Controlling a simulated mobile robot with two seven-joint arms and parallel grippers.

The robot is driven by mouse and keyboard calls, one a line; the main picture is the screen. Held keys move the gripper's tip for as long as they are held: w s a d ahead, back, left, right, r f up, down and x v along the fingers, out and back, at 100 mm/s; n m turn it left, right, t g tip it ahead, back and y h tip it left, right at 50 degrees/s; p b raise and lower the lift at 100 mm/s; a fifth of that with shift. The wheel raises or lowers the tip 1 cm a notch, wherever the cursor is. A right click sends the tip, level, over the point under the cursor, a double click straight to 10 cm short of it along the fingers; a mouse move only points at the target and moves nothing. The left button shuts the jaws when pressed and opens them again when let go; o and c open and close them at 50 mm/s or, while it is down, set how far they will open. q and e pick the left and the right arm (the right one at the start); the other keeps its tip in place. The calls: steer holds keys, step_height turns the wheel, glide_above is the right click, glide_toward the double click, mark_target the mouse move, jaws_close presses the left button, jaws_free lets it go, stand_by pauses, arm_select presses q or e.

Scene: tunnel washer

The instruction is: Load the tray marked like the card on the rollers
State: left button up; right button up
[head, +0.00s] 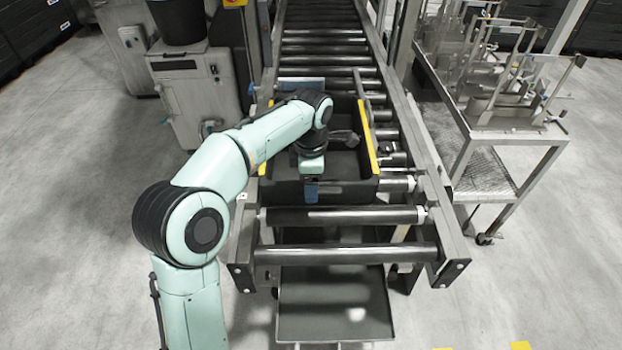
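A black tray (345,190) with yellow strips along its left and right rims sits on the near part of the roller conveyor (325,50). My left arm reaches over it from the left. My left gripper (312,188) points down over the tray's near part; its fingers are not clear, so I cannot tell if it is open or touching anything. A grey piece (345,136) shows inside the tray beside the wrist, too small to identify. A pale blue-grey flat panel (300,84) stands at the tray's far end; no marking is readable. My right gripper is out of view.
A metal cart (500,150) with several upright metal frames stands to the right. A grey cabinet (195,95) with a dark bin (178,20) on top stands at the left. A shallow grey pan (335,335) lies below the conveyor's near end. Open floor shows on both sides.

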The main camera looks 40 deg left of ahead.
arm_select(q)
step_height(320, 180, up, 13)
steer(key=p, duration=0.3)
steer(key=shift+s+d+r, duration=0.2)
steer(key=shift+s, duration=0.05)
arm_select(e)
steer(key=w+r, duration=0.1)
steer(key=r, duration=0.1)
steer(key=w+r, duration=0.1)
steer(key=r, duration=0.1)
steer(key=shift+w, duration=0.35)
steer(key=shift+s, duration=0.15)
